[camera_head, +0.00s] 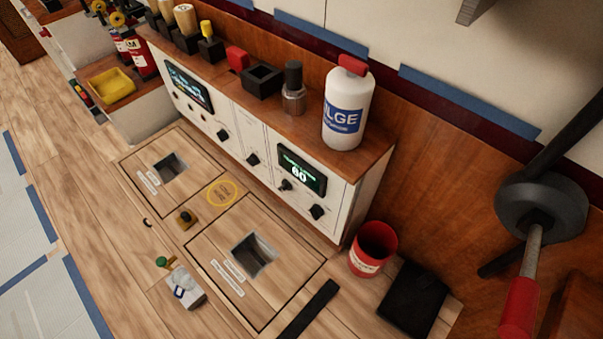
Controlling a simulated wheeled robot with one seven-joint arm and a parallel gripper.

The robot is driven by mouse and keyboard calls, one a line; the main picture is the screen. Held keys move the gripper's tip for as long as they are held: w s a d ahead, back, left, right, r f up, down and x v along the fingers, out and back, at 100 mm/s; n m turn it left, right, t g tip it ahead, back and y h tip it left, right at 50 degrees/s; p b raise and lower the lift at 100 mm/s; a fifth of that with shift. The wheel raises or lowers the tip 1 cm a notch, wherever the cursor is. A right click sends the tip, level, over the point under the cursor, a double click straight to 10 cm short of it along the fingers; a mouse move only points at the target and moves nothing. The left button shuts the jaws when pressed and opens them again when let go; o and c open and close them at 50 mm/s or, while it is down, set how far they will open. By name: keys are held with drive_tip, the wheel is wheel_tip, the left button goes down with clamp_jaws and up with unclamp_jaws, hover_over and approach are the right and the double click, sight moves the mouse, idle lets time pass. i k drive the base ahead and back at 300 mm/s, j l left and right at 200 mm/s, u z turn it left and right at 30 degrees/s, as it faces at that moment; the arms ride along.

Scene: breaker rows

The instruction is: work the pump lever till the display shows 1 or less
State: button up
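The display (301,169) is a dark screen with green text on the right part of the white cabinet front. Its large figure looks like 60. A lever with a grey rod (532,250) and a red grip (519,308) stands at the right edge, in front of a dark round body (541,208). It looks like the pump lever, but no label shows on it. The lower end of the grip is near the bottom of the picture. My gripper is not in view, and nothing is seen touching the lever.
A white bottle (348,105) stands on the cabinet top (305,128). A red bucket (372,248) and a black flat object (412,298) are on the floor by the lever. Two floor hatches (205,262) (135,165) have square openings. A white box (186,290) lies nearby.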

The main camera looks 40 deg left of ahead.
sight(518, 322)
drive_tip(key=k+l+u, duration=0.2)
drive_tip(key=u, duration=0.3)
drive_tip(key=k+l+u, duration=0.2)
drive_tip(key=u, duration=0.3)
drive_tip(key=k+u, duration=0.3)
drive_tip(key=u, duration=0.15)
